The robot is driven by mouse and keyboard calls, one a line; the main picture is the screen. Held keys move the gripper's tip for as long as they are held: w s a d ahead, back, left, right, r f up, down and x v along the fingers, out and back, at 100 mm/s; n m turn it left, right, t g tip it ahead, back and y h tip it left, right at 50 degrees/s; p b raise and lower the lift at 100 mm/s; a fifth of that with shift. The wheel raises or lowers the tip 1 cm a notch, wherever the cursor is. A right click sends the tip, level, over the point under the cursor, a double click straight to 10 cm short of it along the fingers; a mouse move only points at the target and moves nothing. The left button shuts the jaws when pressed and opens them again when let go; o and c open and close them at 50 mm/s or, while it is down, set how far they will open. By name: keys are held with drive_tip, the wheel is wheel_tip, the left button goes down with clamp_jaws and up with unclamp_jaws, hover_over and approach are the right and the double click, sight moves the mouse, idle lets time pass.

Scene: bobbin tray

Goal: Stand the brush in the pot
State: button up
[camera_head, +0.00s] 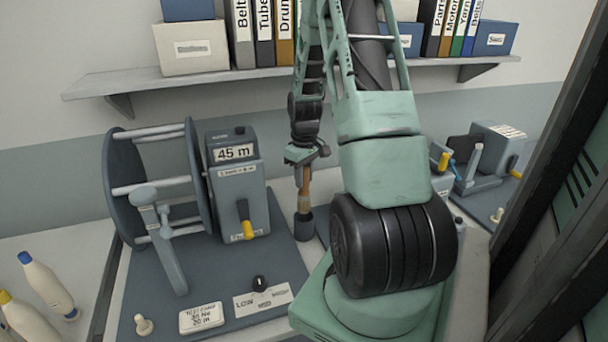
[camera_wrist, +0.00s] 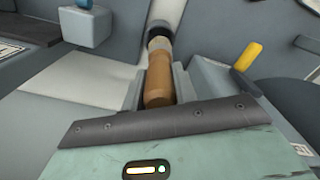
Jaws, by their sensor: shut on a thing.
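My gripper (camera_head: 305,157) is shut on the brush (camera_head: 305,184), which hangs upright below it with its wooden handle up. In the wrist view the brown handle (camera_wrist: 158,82) lies between the two grey fingers, with a pale band and a dark part beyond it. At the brush's lower end in the head view is a dark round shape (camera_head: 304,226), just above or on the mat. I cannot tell whether this is the pot around the brush or the brush's own dark end. No other pot shows clearly.
A grey reel (camera_head: 122,190) and a counter box (camera_head: 240,190) reading 45 m stand left of the brush on the dark mat (camera_head: 135,290). A knob (camera_head: 259,284) and label plates lie in front. Bottles (camera_head: 46,284) stand far left; a shelf (camera_head: 200,80) runs behind.

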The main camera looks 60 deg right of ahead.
sight(304, 193)
drive_tip(key=shift+f+b, duration=1.9)
drive_tip(key=shift+f, duration=1.2)
drive_tip(key=o, duration=1)
drive_tip(key=shift+o, duration=0.2)
wheel_tip(304, 193, up, 17)
drive_tip(key=b, duration=0.4)
drive_tip(key=shift+s+r, duration=0.1)
drive_tip(key=shift+r, duration=0.1)
